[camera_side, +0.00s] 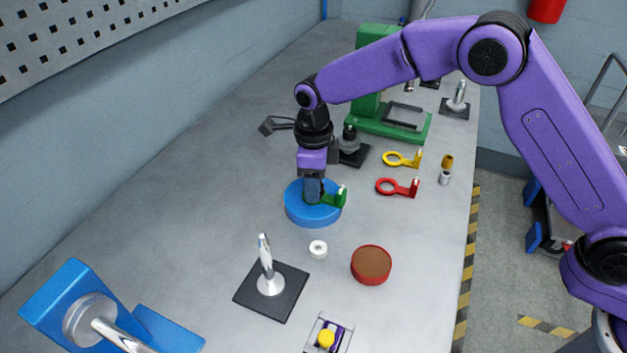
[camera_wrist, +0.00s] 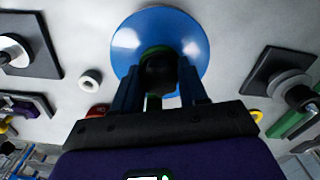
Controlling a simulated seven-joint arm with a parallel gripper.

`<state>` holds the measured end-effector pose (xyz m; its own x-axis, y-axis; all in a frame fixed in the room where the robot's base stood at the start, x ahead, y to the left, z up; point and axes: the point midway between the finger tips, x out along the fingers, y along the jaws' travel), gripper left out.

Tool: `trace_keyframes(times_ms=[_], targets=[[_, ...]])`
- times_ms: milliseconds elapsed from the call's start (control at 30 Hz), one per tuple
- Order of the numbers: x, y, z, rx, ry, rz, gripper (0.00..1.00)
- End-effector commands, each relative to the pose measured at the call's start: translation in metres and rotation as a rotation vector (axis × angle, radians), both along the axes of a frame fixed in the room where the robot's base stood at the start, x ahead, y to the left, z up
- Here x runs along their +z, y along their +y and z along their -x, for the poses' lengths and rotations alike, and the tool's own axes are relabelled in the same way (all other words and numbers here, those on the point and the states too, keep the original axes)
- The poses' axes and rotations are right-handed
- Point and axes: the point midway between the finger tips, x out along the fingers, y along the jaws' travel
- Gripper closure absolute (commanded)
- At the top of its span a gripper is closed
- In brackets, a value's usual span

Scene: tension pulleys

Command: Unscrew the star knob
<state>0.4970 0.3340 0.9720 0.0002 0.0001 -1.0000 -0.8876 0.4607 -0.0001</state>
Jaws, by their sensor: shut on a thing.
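My gripper (camera_side: 313,189) points down over a round blue disc (camera_side: 299,214) lying on the bench. In the wrist view, my gripper's two fingers (camera_wrist: 158,82) stand on either side of a dark rounded knob (camera_wrist: 158,68), which I take for the star knob, and are shut on it. The knob sits near the middle of the blue disc (camera_wrist: 125,40). A green part (camera_side: 341,198) with an upright tab lies on the disc, and its green edge shows behind the knob. The knob's points and thread are hidden; in the side view the fingers cover it.
A white ring (camera_side: 318,249), a red-rimmed round brown-topped piece (camera_side: 371,264) and a chrome post on a black plate (camera_side: 270,285) stand nearer the side camera. Red (camera_side: 390,187) and yellow (camera_side: 396,159) ring-ended parts lie to the right. A green stand (camera_side: 400,128) is behind.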

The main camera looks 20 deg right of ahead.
Motion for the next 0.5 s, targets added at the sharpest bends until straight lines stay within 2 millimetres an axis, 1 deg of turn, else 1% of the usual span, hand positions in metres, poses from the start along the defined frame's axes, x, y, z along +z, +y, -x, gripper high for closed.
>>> trace_keyframes(times_ms=[500], targets=[[0.0003,0.0001,0.0002,0.591,0.000,0.000,0.99]])
